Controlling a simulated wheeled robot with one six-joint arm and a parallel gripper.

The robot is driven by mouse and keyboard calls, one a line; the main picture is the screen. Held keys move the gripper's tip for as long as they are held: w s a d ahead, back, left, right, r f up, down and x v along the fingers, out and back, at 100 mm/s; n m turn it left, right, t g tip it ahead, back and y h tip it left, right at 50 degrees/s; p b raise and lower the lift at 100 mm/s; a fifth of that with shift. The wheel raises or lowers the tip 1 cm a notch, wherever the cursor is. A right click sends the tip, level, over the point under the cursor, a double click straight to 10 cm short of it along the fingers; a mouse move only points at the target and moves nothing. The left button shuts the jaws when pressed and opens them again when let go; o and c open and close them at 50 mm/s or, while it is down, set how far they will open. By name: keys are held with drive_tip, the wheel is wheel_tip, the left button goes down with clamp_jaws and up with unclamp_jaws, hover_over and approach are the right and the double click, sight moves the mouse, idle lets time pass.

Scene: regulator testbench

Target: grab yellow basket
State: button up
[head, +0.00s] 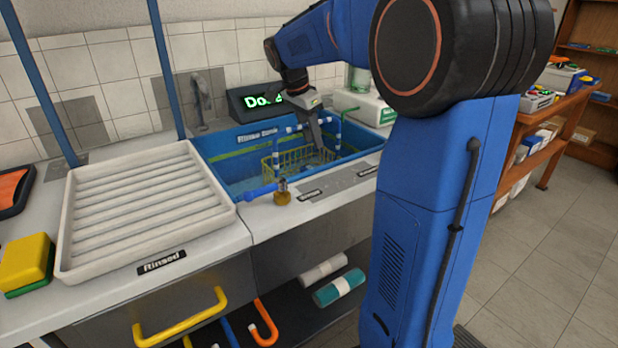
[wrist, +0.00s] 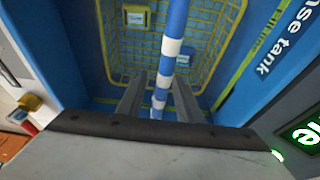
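The yellow wire basket (head: 290,161) sits inside the blue rinse tank (head: 222,172). A blue-and-white striped handle (head: 338,133) rises above it. In the wrist view, the basket's yellow mesh (wrist: 215,40) fills the upper middle, and the striped handle (wrist: 172,48) runs down the centre. My gripper (head: 314,138) points down into the tank over the basket's right part. In the wrist view, my gripper's two fingers (wrist: 159,88) stand apart on either side of the striped handle, with gaps visible. Small items (wrist: 137,17) lie in the basket. The lower handle is hidden by my gripper's body.
A white ribbed tray (head: 75,225) labelled "Rinsed" stands left of the tank. A brass valve with a blue lever (head: 282,193) is at the tank's front edge. A display (head: 252,103) stands behind, and a white-and-green box (head: 365,106) at the back right.

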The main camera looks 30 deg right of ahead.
drive_tip(key=shift+d+f, duration=0.1)
drive_tip(key=shift+f, duration=0.15)
drive_tip(key=shift+c, duration=0.6)
clamp_jaws()
drive_tip(key=shift+r, duration=0.1)
idle(0.6)
